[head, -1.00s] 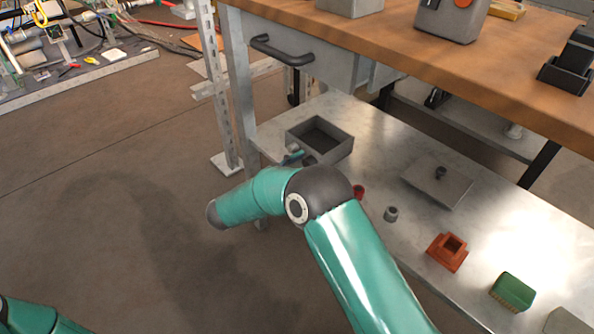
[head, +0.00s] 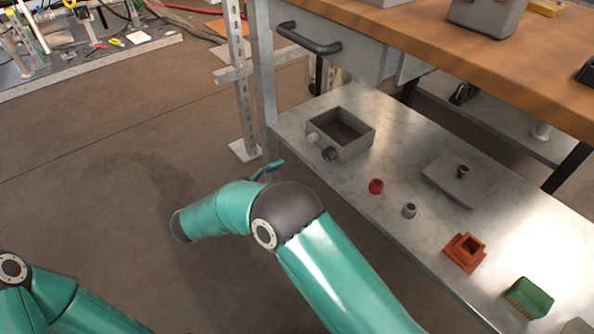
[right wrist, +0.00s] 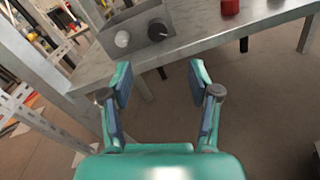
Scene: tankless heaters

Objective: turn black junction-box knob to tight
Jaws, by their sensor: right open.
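The grey open-topped junction box (head: 358,146) sits near the left end of the metal lower shelf. Its black knob (head: 329,154) sticks out of the side wall, beside a pale grey knob (head: 313,138). In the right wrist view the black knob (right wrist: 158,31) is right of the pale knob (right wrist: 122,39). My right gripper (right wrist: 160,78) is open and empty, its fingers apart below the box in that view. In the head view only a bit of my right gripper (head: 267,168) shows past my arm, left of and apart from the box. My left gripper is out of view.
A red cap (head: 376,186), a grey cap (head: 409,210), a grey lid (head: 452,184) with a knob, a rust-coloured block (head: 465,252) and a green block (head: 529,297) lie on the shelf. A metal upright (head: 243,95) stands left. The wooden bench top (head: 470,60) overhangs the shelf.

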